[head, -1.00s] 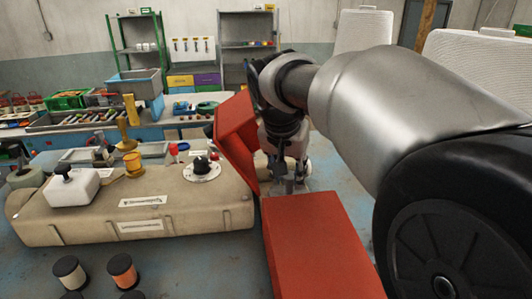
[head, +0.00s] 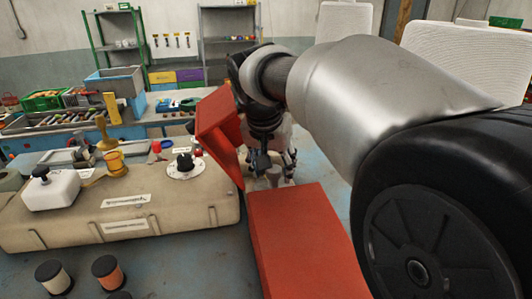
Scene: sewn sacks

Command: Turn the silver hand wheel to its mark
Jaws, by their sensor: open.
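My gripper (head: 276,168) is open and points down just behind the near red box (head: 300,225). A small grey piece (head: 273,177) shows at its fingers; I cannot tell whether it is part of the silver hand wheel or whether the fingers touch it. No whole silver wheel or mark can be made out; that spot is largely covered by my gripper and the red panel. A black knob on a white marked dial (head: 184,171) sits on the beige console (head: 190,212), left of my gripper.
A tilted red panel (head: 218,133) stands close on the left of my gripper. The console also bears a white box (head: 50,190) and a yellow piece (head: 115,162). Spools (head: 106,269) stand at the front left. A workbench and shelves are behind.

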